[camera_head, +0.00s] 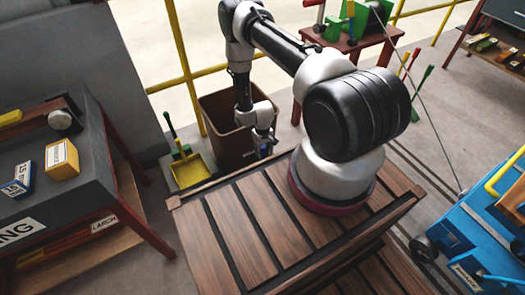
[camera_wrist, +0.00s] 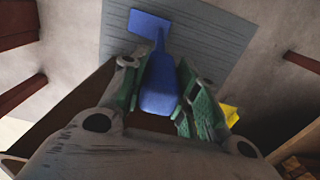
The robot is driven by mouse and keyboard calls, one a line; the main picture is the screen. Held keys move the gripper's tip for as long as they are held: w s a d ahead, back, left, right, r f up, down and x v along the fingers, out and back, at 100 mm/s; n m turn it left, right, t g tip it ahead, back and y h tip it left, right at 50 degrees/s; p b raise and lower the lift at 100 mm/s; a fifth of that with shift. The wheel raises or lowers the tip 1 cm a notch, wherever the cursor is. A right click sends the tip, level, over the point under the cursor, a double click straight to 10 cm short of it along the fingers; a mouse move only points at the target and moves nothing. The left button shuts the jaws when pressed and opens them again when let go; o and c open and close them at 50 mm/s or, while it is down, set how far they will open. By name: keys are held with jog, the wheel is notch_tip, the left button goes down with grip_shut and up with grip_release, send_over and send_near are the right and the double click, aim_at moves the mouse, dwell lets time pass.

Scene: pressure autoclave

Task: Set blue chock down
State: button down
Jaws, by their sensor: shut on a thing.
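The blue chock (camera_wrist: 159,88) is between the two green-padded fingers of my gripper (camera_wrist: 155,100) in the wrist view. The gripper is shut on its thick part, and a narrower neck and flat blue end reach past the fingertips. That flat end overlaps a grey ribbed panel (camera_wrist: 215,45); I cannot tell whether they touch. In the head view my gripper (camera_head: 264,147) hangs low beyond the far edge of the slatted wooden deck, near the brown bin, with a little blue showing at its tip.
A brown bin (camera_head: 222,112) and a yellow dustpan (camera_head: 188,171) stand to the gripper's left. A grey-topped workbench (camera_head: 75,190) holds a blue box (camera_head: 17,182) and a yellow box (camera_head: 62,158). A yellow railing (camera_head: 181,62) runs behind. A blue cart (camera_head: 480,235) stands at right.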

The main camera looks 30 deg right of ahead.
jog(key=c, duration=1.1)
grip_release()
jog(key=shift+f, duration=0.15)
